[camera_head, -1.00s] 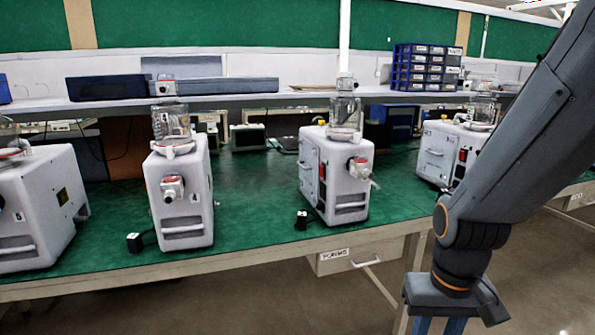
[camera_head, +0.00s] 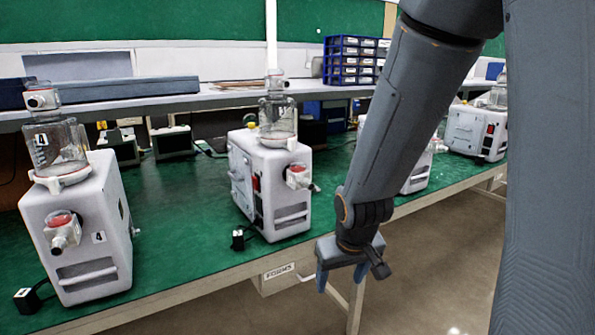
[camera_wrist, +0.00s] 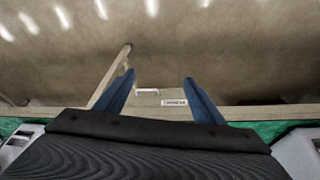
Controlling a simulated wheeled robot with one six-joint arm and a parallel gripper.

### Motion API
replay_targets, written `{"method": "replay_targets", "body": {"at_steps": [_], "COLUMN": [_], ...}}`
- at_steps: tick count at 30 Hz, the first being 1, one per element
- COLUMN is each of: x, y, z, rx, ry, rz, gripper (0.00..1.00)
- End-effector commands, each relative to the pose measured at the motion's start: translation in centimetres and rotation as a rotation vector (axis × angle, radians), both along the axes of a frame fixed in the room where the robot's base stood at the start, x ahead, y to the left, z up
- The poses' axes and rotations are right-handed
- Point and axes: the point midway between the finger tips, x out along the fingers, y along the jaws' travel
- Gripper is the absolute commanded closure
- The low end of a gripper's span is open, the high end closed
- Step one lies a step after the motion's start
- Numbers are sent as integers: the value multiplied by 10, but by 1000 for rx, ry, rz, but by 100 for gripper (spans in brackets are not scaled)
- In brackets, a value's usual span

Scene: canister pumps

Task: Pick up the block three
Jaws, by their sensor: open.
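Two small black blocks with pale tops stand on the green bench. One block (camera_head: 27,299) is at the lower left beside a pump marked 4, and the other block (camera_head: 238,240) is in front of the middle pump. I cannot read a number on either, so I cannot tell which is block three. My gripper (camera_head: 341,279) hangs in front of the bench edge, right of the middle block and apart from it. In the wrist view, the two blue fingers of my gripper (camera_wrist: 160,78) are spread with nothing between them. No block shows in that view.
White canister pumps stand along the bench: the left pump (camera_head: 80,245), the middle pump (camera_head: 275,185) and a far right pump (camera_head: 475,135). Another is partly behind my arm. A labelled drawer (camera_head: 280,271) sits under the bench edge. Bare floor (camera_head: 440,275) lies at right.

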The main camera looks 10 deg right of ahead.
Motion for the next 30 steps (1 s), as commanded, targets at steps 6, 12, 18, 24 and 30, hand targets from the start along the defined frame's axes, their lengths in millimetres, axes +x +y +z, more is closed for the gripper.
{"method": "replay_targets", "body": {"at_steps": [6,12,18,24,30], "x": [103,167,191,193,206], "y": [-15,-10,-1,4,9], "z": [27,68,110,133,137], "rx": [4,71,172,236,249], "ry": [-376,-722,-1001,-1145,-1173], "rz": [83,176,242,269,276], "gripper": [37,37,37,37,37]}}
